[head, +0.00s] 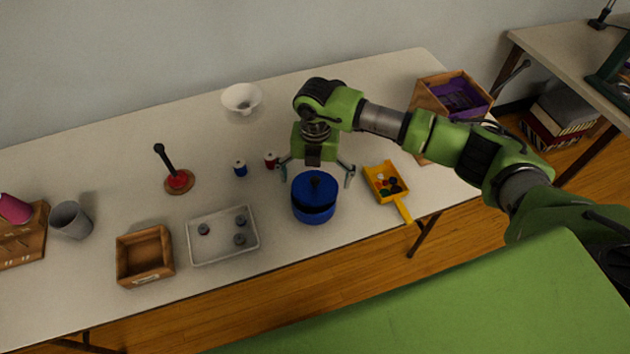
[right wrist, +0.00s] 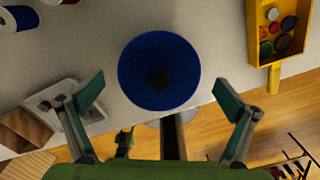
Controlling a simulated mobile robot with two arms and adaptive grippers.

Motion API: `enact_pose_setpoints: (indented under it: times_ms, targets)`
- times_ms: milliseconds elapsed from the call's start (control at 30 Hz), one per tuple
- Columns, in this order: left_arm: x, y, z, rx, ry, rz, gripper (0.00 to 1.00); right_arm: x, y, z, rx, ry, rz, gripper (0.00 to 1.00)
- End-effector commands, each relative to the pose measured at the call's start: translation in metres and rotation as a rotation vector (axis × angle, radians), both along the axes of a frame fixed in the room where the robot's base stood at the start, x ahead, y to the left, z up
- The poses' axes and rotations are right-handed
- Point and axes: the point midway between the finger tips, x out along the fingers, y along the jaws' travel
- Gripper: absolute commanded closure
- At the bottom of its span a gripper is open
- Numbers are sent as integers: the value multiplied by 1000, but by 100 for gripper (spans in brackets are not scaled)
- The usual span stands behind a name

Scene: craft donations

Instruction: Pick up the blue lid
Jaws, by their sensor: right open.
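The blue lid (head: 315,186) sits on a round blue pot near the table's front edge, with a dark knob in its middle. In the right wrist view the lid (right wrist: 158,70) shows from above as a blue disc with the dark knob at its centre. My right gripper (head: 316,175) is open above and just behind the lid. Its two fingers (right wrist: 160,103) are spread wide on either side of the lid's near part and hold nothing. The blue pot body (head: 314,213) shows below the lid. My left gripper is not in view.
A yellow scoop (head: 404,208) with coloured pieces lies to the right. A grey tray (head: 191,246) and a wooden box (head: 119,262) stand to the left. A blue spool (head: 240,169) and a red spool (head: 270,160) stand behind left. A white bowl (head: 241,97) is farther back.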

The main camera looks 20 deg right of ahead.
Motion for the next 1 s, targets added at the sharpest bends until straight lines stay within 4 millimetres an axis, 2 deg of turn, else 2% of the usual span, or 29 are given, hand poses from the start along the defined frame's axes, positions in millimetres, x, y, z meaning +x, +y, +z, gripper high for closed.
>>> enact_pose_setpoints:
  times_ms: [133,367,500,867,1000]
  targets:
    - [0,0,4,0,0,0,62,0,1,-13,1,0,3,0]
    - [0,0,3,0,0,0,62,0,1,-15,1,0,2,0]
    - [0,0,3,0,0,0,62,0,1,-15,1,0,2,30]
    - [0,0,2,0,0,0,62,0,1,-14,0,-1,2,33]
    - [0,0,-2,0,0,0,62,1,1,-8,1,-4,1,33]
